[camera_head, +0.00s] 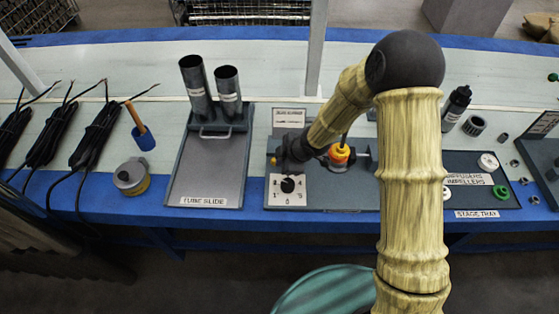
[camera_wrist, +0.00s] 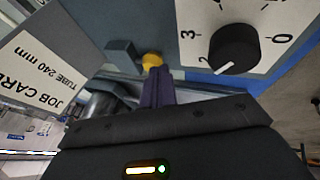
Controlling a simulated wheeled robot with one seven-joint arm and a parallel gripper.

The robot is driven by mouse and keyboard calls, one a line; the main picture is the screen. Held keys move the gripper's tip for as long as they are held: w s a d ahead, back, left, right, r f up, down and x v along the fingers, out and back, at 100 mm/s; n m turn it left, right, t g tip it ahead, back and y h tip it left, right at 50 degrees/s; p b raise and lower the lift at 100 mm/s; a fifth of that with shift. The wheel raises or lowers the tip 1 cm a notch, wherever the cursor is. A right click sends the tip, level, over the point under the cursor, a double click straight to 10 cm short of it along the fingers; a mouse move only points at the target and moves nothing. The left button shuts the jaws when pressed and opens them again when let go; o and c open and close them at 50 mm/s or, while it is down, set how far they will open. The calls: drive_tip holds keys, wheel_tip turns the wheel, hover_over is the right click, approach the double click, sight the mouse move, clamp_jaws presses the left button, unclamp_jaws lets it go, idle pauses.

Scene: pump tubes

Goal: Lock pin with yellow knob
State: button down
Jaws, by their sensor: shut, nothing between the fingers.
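A small yellow knob (camera_wrist: 152,60) shows in the wrist view, beside a grey block (camera_wrist: 122,53). My gripper (camera_wrist: 158,71) is shut and empty. The tips of its purple fingers lie right at the knob in the picture; I cannot tell whether they touch it. The pin itself is hidden. In the head view my gripper (camera_head: 282,160) is low over the left part of the grey fixture (camera_head: 345,196), and I cannot make out the small knob there. A larger orange-yellow round part (camera_head: 340,153) shows right of my wrist.
A black dial (camera_wrist: 234,48) on a numbered white plate is close right of my fingers. A job card (camera_wrist: 35,70) is at the left. The tube slide (camera_head: 207,175), with two upright tubes behind, stands left of the fixture. The stage tray (camera_head: 482,170) is at the right.

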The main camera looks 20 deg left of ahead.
drive_tip(key=p+v, duration=0.5)
drive_tip(key=v, duration=0.3)
drive_tip(key=shift+s+r+p, duration=0.2)
drive_tip(key=shift+r+p, duration=0.05)
drive_tip(key=shift+p, duration=0.1)
drive_tip(key=shift+d, duration=0.1)
drive_tip(key=d+r+m+t+h, duration=0.1)
drive_tip(key=d+r+m, duration=0.15)
drive_tip(key=d, duration=0.25)
drive_tip(key=d+r+m+h, duration=0.2)
drive_tip(key=d+m, duration=0.1)
drive_tip(key=d, duration=0.1)
drive_tip(key=s+d+r+m+g+h, duration=0.1)
drive_tip(key=s+d+r+m, duration=0.45)
drive_tip(key=d+m, duration=0.25)
drive_tip(key=s+d+r+m+h, duration=0.2)
drive_tip(key=s+d+r+m, duration=0.2)
drive_tip(key=s+d+m, duration=0.3)
wheel_tip(320, 180, up, 15)
drive_tip(key=d+m+p, duration=0.1)
drive_tip(key=p, duration=1.3)
drive_tip(key=shift+w+d, duration=0.3)
drive_tip(key=shift+w, duration=0.1)
